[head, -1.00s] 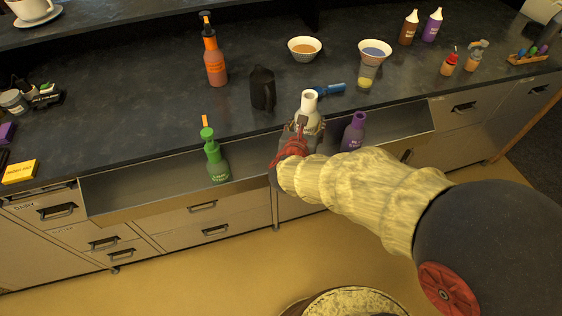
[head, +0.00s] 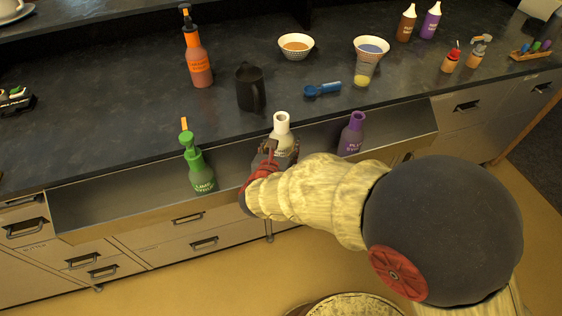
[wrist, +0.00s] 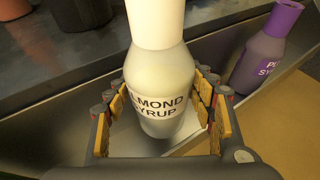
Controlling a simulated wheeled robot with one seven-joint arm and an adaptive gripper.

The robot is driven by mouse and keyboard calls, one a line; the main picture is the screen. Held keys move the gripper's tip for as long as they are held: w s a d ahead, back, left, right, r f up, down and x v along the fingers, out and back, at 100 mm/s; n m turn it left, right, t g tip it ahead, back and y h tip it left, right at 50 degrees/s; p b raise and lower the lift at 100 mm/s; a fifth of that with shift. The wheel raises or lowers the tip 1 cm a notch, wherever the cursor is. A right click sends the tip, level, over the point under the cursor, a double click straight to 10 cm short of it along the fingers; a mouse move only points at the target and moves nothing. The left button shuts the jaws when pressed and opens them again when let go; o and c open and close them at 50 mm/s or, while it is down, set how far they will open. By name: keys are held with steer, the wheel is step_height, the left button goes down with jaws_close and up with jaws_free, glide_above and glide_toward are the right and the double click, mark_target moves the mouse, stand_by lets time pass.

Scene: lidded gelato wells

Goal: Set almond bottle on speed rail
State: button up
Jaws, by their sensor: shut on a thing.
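The almond bottle (wrist: 160,85) is cream-white with an "ALMOND SYRUP" label and stands upright between my fingers in the wrist view. In the head view its white top (head: 281,124) rises above my gripper (head: 270,155). My gripper is shut on the bottle, with a finger on each side of its body. The speed rail (head: 105,196) is the metal trough along the counter front. The bottle is within the rail, between the green bottle and the purple bottle. I cannot tell whether its base rests on the rail floor.
The green bottle (head: 198,170) stands in the rail to the left and the purple bottle (head: 352,135) to the right. On the counter behind are a dark pitcher (head: 250,88), a blue scoop (head: 322,90), an orange bottle (head: 197,60) and two bowls.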

steer(key=shift+f+b, duration=1.2)
steer(key=shift+f, duration=1.65)
steer(key=o, duration=1.4)
steer(key=shift+f, duration=0.2)
